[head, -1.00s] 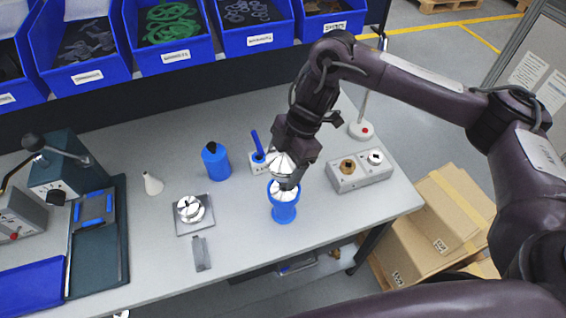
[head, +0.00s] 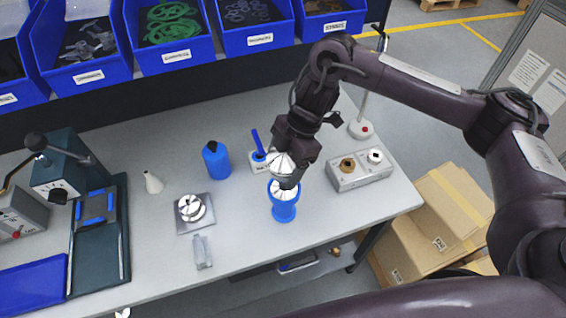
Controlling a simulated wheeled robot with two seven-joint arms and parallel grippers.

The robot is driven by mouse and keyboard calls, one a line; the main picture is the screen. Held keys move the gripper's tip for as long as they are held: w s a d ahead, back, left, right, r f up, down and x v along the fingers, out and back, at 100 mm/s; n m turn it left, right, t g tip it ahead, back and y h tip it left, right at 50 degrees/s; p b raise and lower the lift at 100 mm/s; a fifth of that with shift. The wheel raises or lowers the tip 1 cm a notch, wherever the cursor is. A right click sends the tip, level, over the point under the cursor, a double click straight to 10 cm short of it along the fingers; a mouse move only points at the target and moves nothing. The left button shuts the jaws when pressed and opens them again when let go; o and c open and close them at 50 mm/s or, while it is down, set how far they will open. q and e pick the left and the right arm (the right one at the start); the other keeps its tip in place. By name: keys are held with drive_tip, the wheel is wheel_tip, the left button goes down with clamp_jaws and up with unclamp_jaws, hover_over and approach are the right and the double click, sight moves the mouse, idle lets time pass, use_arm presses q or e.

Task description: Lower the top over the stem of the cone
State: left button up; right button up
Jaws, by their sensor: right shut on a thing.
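My right gripper (head: 288,166) comes down from above and is shut on the silver, cone-shaped top (head: 282,162). It holds the top just above the blue stand (head: 284,210) near the front right of the table. The silver, ribbed cone (head: 283,191) sits in the mouth of this stand, close under the top. The cone's stem is hidden behind the top and the dark fingers, so I cannot tell whether the top touches it. My left gripper is not in view.
A grey block with brass and steel fittings (head: 361,172) stands to the right. A blue bottle (head: 215,160) and a blue-handled tool in a holder (head: 259,155) stand to the left. A metal plate with a round part (head: 192,211) lies left on the table (head: 150,235).

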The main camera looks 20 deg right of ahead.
drive_tip(key=shift+f+b, duration=2.05)
drive_tip(key=shift+f, duration=1.4)
idle(1.6)
drive_tip(key=o, duration=1.2)
drive_tip(key=shift+w+d+r, duration=0.1)
drive_tip(key=shift+d+r, duration=0.05)
drive_tip(key=shift+r, duration=0.25)
drive_tip(key=v, duration=0.7)
drive_tip(key=shift+f, duration=0.1)
